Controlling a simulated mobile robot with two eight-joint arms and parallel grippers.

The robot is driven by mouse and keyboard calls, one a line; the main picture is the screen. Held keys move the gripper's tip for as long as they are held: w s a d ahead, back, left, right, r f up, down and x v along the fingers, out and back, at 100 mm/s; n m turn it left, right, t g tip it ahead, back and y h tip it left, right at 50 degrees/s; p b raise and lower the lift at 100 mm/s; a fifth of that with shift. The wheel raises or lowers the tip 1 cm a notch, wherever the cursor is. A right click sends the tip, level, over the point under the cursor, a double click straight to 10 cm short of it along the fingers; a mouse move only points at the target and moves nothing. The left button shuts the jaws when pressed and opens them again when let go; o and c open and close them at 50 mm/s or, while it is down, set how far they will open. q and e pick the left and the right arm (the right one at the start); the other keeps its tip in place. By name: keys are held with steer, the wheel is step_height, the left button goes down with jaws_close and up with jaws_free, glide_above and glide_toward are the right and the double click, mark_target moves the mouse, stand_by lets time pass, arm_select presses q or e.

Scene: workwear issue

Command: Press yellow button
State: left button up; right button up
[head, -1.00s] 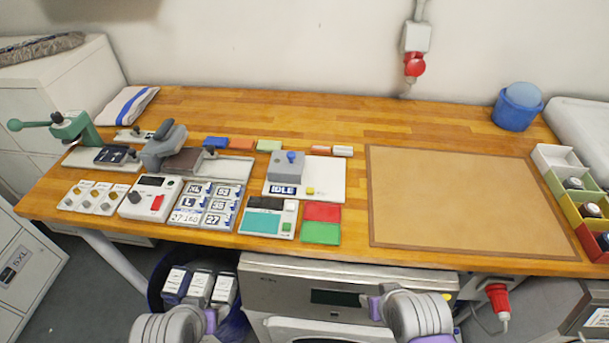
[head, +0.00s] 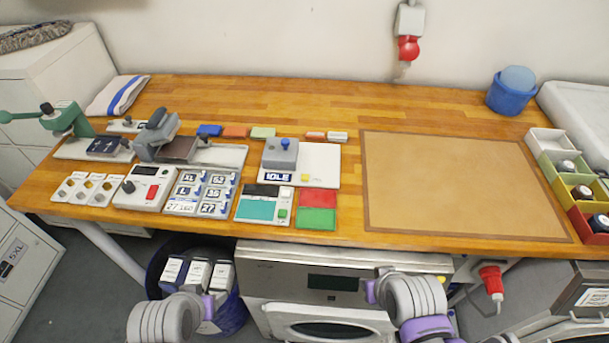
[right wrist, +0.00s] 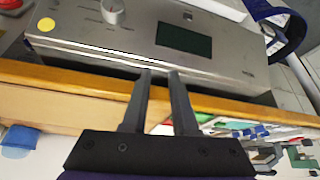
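A round yellow spot (right wrist: 46,24) also shows on the steel machine's panel in the right wrist view and in the head view (head: 442,279). My right gripper (right wrist: 160,73) has its two dark fingers apart with nothing between them, over the table's front edge in the picture. Its fingers do not show in the head view. My left gripper's fingers are not visible; only parts of that arm show.
The wooden table (head: 350,105) has a clear tan mat (head: 455,185) on the right. Left of the button device are a teal-screen device (head: 258,209) and a label rack (head: 205,190). Red and green pads (head: 317,207) lie in front. The steel machine (head: 290,275) stands below the front edge.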

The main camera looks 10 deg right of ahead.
jaws_close()
stand_by(1.4)
